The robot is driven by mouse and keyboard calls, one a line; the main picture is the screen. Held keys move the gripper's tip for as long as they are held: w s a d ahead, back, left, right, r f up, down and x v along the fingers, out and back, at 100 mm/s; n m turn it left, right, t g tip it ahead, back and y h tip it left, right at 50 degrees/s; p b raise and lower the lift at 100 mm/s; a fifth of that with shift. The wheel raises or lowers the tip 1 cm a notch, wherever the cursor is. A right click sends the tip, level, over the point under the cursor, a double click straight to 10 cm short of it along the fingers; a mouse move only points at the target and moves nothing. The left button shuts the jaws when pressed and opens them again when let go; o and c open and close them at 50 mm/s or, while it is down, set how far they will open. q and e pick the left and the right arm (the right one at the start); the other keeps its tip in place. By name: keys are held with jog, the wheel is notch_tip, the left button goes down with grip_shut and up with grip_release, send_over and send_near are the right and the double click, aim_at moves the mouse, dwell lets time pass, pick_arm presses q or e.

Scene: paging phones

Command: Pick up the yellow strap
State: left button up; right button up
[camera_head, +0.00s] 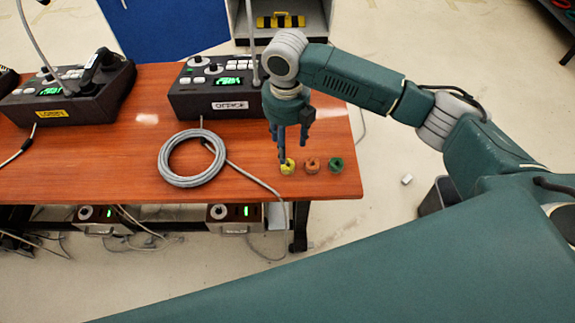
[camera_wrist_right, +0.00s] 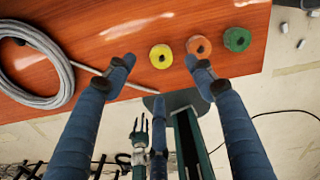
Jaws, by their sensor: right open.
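The yellow strap (camera_head: 287,167) is a small rolled ring on the wooden table, near its front right corner. It also shows in the right wrist view (camera_wrist_right: 161,56), between and beyond my two fingertips. My right gripper (camera_head: 292,150) is above the table, close over the yellow strap. In the right wrist view the gripper (camera_wrist_right: 158,68) is open, with nothing between its fingers. The gap between fingertips and strap is hard to judge.
An orange strap (camera_head: 312,165) and a green strap (camera_head: 336,165) lie just right of the yellow one. Paging phones (camera_head: 215,104) stand behind on the table (camera_head: 90,165).

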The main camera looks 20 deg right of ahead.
aim_at(287, 163)
notch_tip(287, 163, down, 4)
jog(key=shift+r, duration=0.15)
jog(key=shift+f+p, duration=0.45)
jog(key=shift+f, duration=0.1)
notch_tip(287, 163, down, 4)
jog(key=shift+f+p, duration=0.2)
jog(key=shift+p, duration=0.3)
jog(key=c, duration=0.9)
